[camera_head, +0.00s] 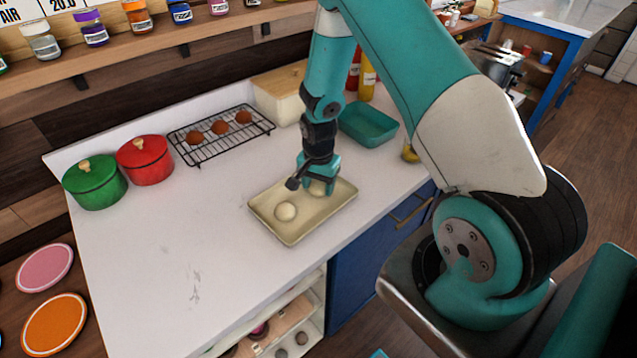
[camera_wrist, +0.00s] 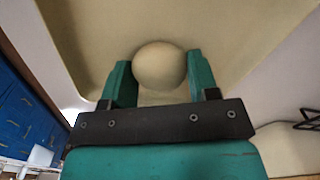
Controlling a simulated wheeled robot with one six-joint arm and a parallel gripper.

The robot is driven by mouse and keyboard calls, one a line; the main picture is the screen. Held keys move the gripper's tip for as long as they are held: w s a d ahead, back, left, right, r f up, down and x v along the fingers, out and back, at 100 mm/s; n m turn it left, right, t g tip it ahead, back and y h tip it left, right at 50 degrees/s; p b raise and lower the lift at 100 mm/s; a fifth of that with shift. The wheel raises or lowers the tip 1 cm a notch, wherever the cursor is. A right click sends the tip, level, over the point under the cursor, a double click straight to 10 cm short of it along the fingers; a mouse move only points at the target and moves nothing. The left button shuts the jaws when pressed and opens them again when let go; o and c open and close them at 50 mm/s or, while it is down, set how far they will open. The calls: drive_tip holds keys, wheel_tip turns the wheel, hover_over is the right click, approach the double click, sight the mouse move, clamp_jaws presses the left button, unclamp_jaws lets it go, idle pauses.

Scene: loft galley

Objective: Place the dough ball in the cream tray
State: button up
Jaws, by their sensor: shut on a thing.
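The cream tray (camera_head: 277,231) lies on the white counter, and its floor and walls also show in the wrist view (camera_wrist: 220,30). My gripper (camera_head: 319,187) is low over the right half of the tray. In the wrist view my gripper (camera_wrist: 160,80) is shut on a pale dough ball (camera_wrist: 159,66), with one teal finger on each side. In the head view this dough ball (camera_head: 318,189) is partly hidden by the fingers. Another dough ball (camera_head: 285,211) rests in the left half of the tray. I cannot tell whether the held ball touches the tray floor.
A teal tray (camera_head: 368,125) stands behind and right of the cream tray. A wire rack (camera_head: 222,134) with brown balls, a red pot (camera_head: 145,161) and a green pot (camera_head: 95,183) stand to the left. A cream box (camera_head: 279,95) is behind. The counter's front left is clear.

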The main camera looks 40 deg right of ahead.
sight(318, 182)
drive_tip(key=o, duration=0.9)
drive_tip(key=shift+f, duration=0.1)
drive_tip(key=shift+r, duration=0.6)
drive_tip(key=s+a+r+n+b, duration=0.1)
drive_tip(key=a+r+n+b, duration=0.15)
drive_tip(key=r, duration=0.55)
drive_tip(key=s+a+r+n+b, duration=0.1)
drive_tip(key=a+r, duration=0.2)
drive_tip(key=r, duration=0.5)
drive_tip(key=s+a+r+n+y, duration=0.1)
drive_tip(key=s+a+r+n, duration=0.3)
drive_tip(key=s, duration=0.3)
drive_tip(key=s+a+r+n+y, duration=0.1)
drive_tip(key=s+a+r+n, duration=0.3)
drive_tip(key=s+a+n, duration=0.2)
drive_tip(key=s+a+r+n+y, duration=0.2)
drive_tip(key=s+a+r+n, duration=0.1)
drive_tip(key=s+a+n, duration=0.3)
drive_tip(key=shift+s+a+r, duration=0.4)
drive_tip(key=shift+s+a, duration=0.25)
drive_tip(key=shift+s, duration=0.2)
